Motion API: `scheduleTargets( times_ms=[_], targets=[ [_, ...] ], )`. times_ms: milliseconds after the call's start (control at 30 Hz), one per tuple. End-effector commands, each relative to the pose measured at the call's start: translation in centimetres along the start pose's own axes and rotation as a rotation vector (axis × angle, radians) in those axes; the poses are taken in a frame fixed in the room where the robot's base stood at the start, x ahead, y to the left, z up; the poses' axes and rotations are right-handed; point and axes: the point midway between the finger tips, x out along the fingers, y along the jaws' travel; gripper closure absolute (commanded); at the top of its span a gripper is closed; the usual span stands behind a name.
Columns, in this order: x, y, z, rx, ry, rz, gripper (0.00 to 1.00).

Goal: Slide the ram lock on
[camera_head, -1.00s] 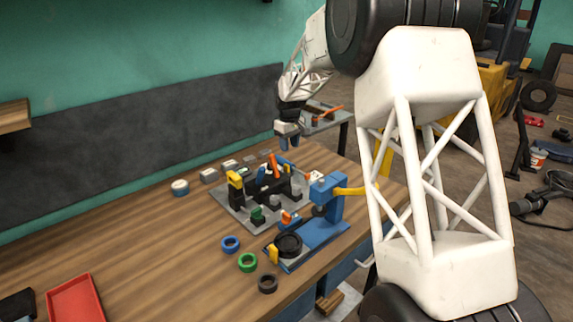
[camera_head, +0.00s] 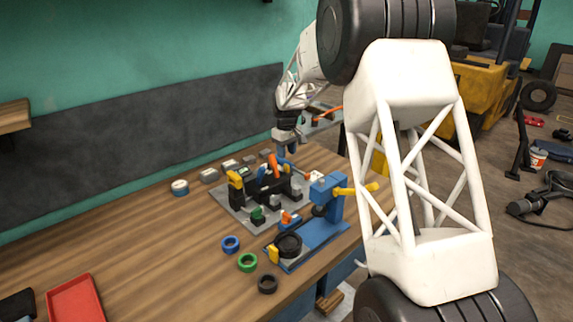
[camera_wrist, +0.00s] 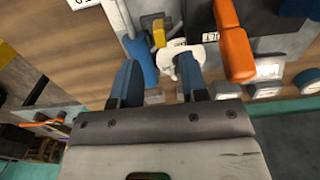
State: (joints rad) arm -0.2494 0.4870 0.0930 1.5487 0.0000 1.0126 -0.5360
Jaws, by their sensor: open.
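My gripper (camera_head: 287,150) is open, pointing down over the back right part of the grey fixture plate (camera_head: 232,216). The wrist view shows its two blue fingers (camera_wrist: 157,75) apart. A blue cylinder (camera_wrist: 142,62) shows between them, beside the left finger. A white, hooked piece (camera_wrist: 170,53) lies at the right finger, which partly covers it; I cannot tell if they touch. A yellow block (camera_wrist: 159,33) is just beyond. An orange bar (camera_wrist: 235,45) is to the right and also shows in the head view (camera_head: 273,166). I cannot tell for certain which piece is the ram lock.
A blue press (camera_head: 328,205) with a yellow handle (camera_head: 357,190) stands right of the plate. Blue (camera_head: 230,244), green (camera_head: 247,262) and black (camera_head: 267,284) rings lie in front. A red tray (camera_head: 75,303) is at front left. The left table middle is clear.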

Motion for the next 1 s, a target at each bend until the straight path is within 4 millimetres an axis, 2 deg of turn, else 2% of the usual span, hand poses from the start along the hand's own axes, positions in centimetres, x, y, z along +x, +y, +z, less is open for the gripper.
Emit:
scheduleTargets(
  times_ms=[200, 400, 600, 867, 1000],
  targets=[
    [2.8, 0.0, 0.0, 0.000, -0.002, -0.001, 0.60],
    [4.7, 0.0, 0.0, 0.000, -0.001, -0.001, 0.60],
    [5.6, 0.0, 0.0, 0.000, 0.000, 0.000, 0.60],
    [5.6, 0.0, 0.0, 0.000, 0.000, 0.000, 0.60],
    [5.6, 0.0, 0.0, 0.000, 0.000, 0.000, 0.80]
  ],
)
